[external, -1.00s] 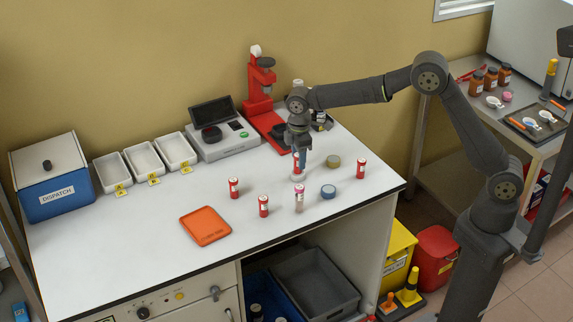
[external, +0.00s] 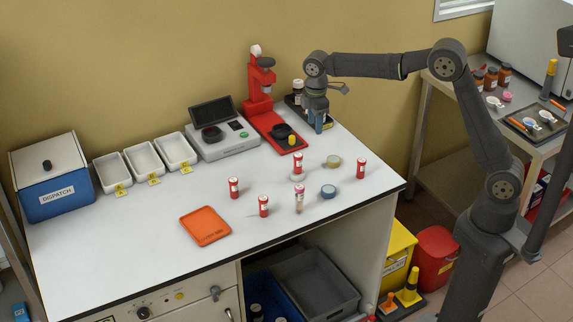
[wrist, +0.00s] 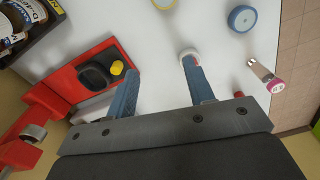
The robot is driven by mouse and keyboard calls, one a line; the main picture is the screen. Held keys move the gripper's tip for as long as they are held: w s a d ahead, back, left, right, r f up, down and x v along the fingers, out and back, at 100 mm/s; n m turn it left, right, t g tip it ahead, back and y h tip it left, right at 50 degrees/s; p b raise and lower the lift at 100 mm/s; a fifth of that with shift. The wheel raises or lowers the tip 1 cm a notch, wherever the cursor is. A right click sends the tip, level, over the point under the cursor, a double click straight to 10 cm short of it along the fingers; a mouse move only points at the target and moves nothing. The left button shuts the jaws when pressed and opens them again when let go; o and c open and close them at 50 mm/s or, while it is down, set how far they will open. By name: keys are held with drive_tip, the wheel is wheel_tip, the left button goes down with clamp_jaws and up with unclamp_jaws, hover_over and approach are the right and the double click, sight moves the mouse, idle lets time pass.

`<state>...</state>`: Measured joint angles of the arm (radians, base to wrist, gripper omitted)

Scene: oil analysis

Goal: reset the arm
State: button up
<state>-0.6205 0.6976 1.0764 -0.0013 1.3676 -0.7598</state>
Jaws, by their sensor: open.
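My gripper (external: 318,127) is open and empty, raised above the bench near the red press in the external view. In the wrist view its two blue fingers (wrist: 160,68) are spread apart with white bench between them. A red-capped vial (external: 298,165) stands upright on a pale round base in front of my gripper, apart from it. My arm reaches over from its base at the right.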

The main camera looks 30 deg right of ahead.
drive_tip(key=a+f, duration=0.3)
drive_tip(key=a, duration=0.3)
drive_tip(key=s+a+f, duration=0.1)
drive_tip(key=a+f, duration=0.2)
drive_tip(key=a, duration=0.4)
drive_tip(key=a+f, duration=0.3)
drive_tip(key=a, duration=0.4)
drive_tip(key=shift+s+a+f, duration=0.1)
drive_tip(key=shift+s, duration=0.15)
drive_tip(key=shift+f, duration=0.85)
